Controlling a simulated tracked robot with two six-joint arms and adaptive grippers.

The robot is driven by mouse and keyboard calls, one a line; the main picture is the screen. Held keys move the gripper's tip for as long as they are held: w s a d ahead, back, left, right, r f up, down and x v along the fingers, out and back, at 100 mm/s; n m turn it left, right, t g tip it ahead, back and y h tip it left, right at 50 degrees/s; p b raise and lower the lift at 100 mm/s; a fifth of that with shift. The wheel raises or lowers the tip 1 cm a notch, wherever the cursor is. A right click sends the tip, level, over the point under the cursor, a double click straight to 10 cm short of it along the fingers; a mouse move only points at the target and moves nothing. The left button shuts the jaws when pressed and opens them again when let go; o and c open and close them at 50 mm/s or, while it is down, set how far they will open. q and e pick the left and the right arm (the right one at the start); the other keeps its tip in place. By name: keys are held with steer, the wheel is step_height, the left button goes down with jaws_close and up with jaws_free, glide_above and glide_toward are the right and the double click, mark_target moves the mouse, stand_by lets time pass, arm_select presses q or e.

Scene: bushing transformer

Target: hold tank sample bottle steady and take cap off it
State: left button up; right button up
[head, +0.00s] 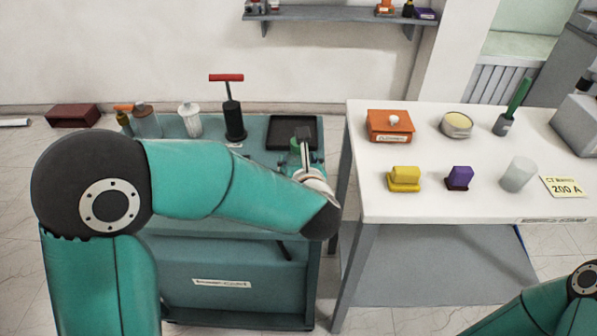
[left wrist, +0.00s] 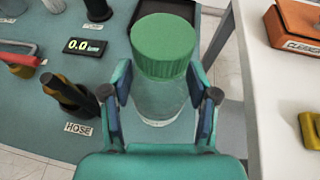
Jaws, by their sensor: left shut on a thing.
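The tank sample bottle (left wrist: 158,100) is a clear bottle with a ribbed green cap (left wrist: 163,45) on top, in the middle of the left wrist view. My left gripper (left wrist: 163,88) is shut on the bottle's body, one finger on each side below the cap. The cap is clear of the fingers. In the head view my left gripper (head: 308,168) is at the right end of the teal cart top, and my wrist hides most of the bottle there. My right arm shows at the bottom right of the head view, but its gripper is out of the picture.
The teal cart (head: 262,130) carries a black tray (head: 292,146), a red-handled pump (head: 233,118) and a white ribbed part (head: 190,120). A white table (head: 430,207) stands close on the right with an orange box (head: 390,127), yellow and purple blocks, and a translucent cup (head: 517,174).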

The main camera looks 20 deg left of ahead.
arm_select(q)
step_height(320, 180, up, 16)
steer(key=p, duration=0.1)
steer(key=o, duration=0.7)
steer(key=shift+f, duration=0.1)
jaws_close()
steer(key=shift+s+a, duration=0.1)
